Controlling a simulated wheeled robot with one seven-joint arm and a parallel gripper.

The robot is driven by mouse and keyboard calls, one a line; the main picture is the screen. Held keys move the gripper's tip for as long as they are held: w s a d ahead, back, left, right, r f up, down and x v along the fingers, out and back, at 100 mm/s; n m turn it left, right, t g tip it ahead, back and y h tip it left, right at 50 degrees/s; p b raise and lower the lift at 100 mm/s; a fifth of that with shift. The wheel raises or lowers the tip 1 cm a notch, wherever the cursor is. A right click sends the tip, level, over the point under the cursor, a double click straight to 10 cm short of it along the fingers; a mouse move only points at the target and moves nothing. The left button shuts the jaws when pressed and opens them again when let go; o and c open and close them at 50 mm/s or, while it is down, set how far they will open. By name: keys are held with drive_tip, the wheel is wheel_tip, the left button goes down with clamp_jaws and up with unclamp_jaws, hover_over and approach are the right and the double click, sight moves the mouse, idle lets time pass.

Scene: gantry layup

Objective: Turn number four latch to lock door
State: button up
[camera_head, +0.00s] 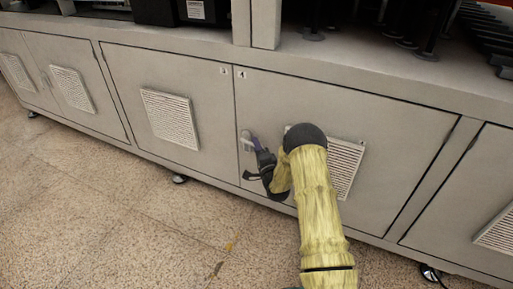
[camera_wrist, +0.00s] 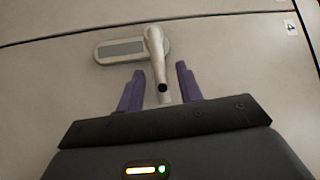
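The number four latch (camera_wrist: 154,48) is a pale metal lever on an oblong plate (camera_wrist: 118,50). In the head view its plate (camera_head: 246,137) is near the left edge of the number four door (camera_head: 270,105), which sits flush in its frame. In the wrist view the lever reaches from the plate toward my gripper (camera_wrist: 159,88). The two purple fingers are apart, one on each side of the lever's end, with a gap visible on both sides. My gripper (camera_head: 256,143) is at the latch in the head view, where my wrist partly hides it.
The number label (camera_wrist: 291,28) is at the upper right of the wrist view. A vented panel (camera_head: 345,168) on the door is partly behind my arm. The door to the left (camera_head: 190,75) is shut. The speckled floor (camera_head: 90,200) in front is clear.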

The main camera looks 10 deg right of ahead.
drive_tip(key=shift+w+a+r, duration=0.1)
drive_tip(key=shift+w+a, duration=0.05)
drive_tip(key=shift+w, duration=0.55)
